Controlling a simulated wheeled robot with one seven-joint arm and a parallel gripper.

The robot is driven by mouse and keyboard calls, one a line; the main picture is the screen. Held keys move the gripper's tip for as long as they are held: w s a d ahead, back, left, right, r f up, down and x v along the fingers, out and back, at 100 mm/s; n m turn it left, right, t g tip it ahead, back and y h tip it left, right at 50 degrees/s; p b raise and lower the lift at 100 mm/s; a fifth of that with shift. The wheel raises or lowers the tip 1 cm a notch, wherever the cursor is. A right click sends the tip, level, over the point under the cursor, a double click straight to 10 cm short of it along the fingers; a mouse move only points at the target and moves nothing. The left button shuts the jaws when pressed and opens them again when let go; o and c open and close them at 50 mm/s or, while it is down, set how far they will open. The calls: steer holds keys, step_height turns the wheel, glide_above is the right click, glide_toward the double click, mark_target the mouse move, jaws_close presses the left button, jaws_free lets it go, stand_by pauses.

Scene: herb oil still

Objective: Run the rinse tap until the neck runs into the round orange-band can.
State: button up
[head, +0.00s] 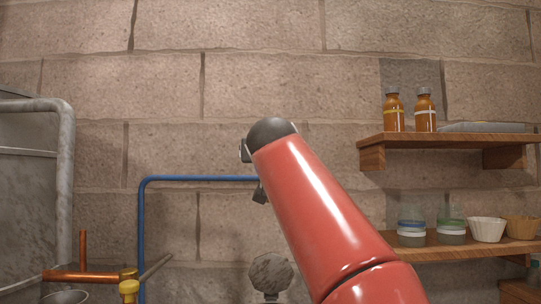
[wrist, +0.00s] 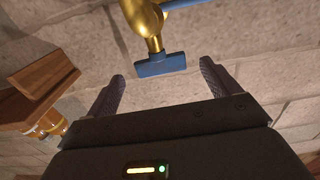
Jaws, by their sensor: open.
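The rinse tap, a brass body (wrist: 143,18) with a flat blue handle (wrist: 161,65), shows at the top of the wrist view. My gripper (wrist: 161,72) is open, with one dark finger on each side of the handle's line. The handle appears between or just beyond the fingertips, and I see no contact. In the head view my red arm hides the tap; a blue pipe (head: 195,179) runs behind it. A grey vessel rim (head: 65,297) shows at the bottom left, but no orange band is visible. I cannot tell which part is the neck.
A copper pipe (head: 84,274) with a brass fitting (head: 129,288) stands at the lower left beside a grey metal tank (head: 27,190). On the right, an upper shelf (head: 440,139) holds two amber bottles, and a lower shelf (head: 455,250) holds small jars and cups.

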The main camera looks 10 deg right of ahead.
steer(key=w+p, duration=0.1)
steer(key=w, duration=0.1)
steer(key=w+d, duration=0.1)
steer(key=w, duration=0.2)
steer(key=shift+w+p, duration=0.3)
steer(key=shift+p, duration=0.1)
steer(key=c, duration=0.9)
